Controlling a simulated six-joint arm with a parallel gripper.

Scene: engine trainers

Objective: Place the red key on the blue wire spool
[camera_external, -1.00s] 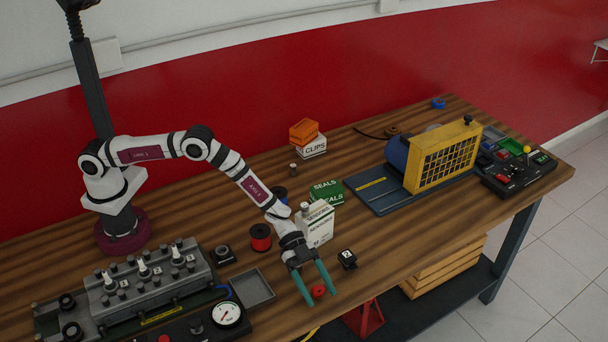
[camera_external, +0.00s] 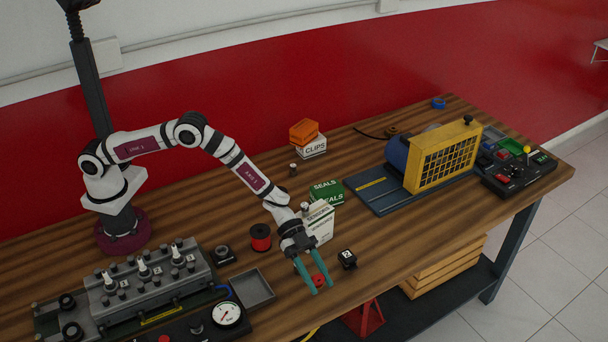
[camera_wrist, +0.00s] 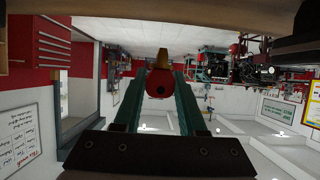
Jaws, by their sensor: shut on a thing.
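My gripper (camera_external: 322,290) has its teal fingers shut on the red key (camera_external: 319,281), near the front edge of the bench. In the wrist view the key's round red head with a dark hole (camera_wrist: 160,84) sits between the fingers, and a brass-coloured part (camera_wrist: 161,62) shows beyond it. The key appears to be just above the bench top. The blue wire spool is hidden behind my forearm now; an earlier view has it left of the green SEALS box.
A red spool (camera_external: 261,237) and a grey tray (camera_external: 252,288) stand left of my gripper. A white box (camera_external: 320,222) stands just behind it, with the green SEALS box (camera_external: 326,192) further back. A black numbered block (camera_external: 347,259) is close on the right.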

